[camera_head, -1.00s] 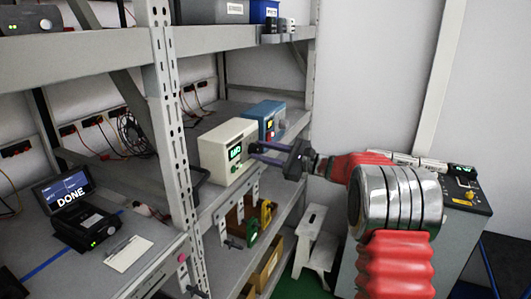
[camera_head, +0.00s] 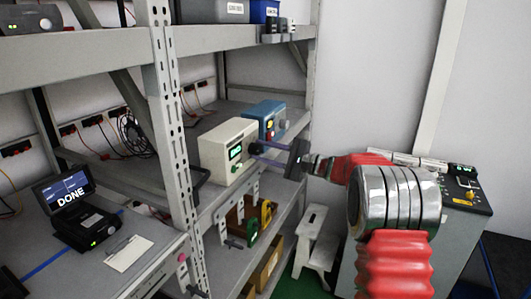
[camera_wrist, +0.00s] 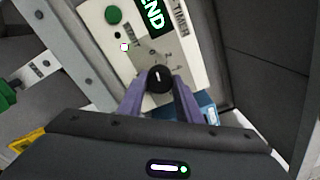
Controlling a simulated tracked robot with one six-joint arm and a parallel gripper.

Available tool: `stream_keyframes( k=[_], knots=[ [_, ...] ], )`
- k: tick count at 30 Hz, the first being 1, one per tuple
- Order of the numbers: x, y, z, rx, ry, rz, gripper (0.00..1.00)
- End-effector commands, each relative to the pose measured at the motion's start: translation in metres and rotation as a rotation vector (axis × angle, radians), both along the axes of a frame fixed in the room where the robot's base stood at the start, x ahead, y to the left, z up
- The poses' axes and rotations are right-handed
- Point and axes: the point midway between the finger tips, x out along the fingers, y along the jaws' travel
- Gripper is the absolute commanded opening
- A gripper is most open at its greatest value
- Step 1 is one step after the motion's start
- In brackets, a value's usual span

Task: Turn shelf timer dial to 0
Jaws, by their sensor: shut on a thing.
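The shelf timer is a cream box (camera_head: 222,160) on the middle shelf, and its front faces right. In the wrist view, its panel (camera_wrist: 181,53) is labelled TIMER and its lit green display (camera_wrist: 153,15) reads END. Its black dial (camera_wrist: 159,78) has a white pointer line that runs roughly toward the display. The scale marks around the dial are too small to read. My gripper (camera_wrist: 160,92) has its purple fingers on both sides of the dial, shut on it. In the head view my gripper (camera_head: 254,154) reaches the timer's front from the right.
A blue box (camera_head: 265,117) stands just behind the timer. A rack upright (camera_head: 175,130) is to its left. A small screen reading DONE (camera_head: 68,191) stands on the near left bench. A white step stool (camera_head: 316,238) is on the floor below.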

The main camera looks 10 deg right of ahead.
Motion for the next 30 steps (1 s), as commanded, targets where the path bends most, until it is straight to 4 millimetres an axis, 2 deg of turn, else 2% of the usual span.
stream_keyframes(
  k=[1,3,4,11,22,30],
  knots=[
    [-0.002,0.006,-0.002,-0.002,0.002,0.014,0.09],
    [-0.002,0.006,-0.002,-0.001,0.003,0.014,0.09],
    [-0.002,0.006,-0.002,-0.001,0.003,0.014,0.33],
    [-0.001,0.004,-0.002,-0.001,0.003,0.008,0.49],
    [-0.003,-0.002,-0.001,0.000,0.003,0.003,0.50],
    [-0.022,-0.028,-0.002,0.000,0.004,0.000,0.50]
  ],
)
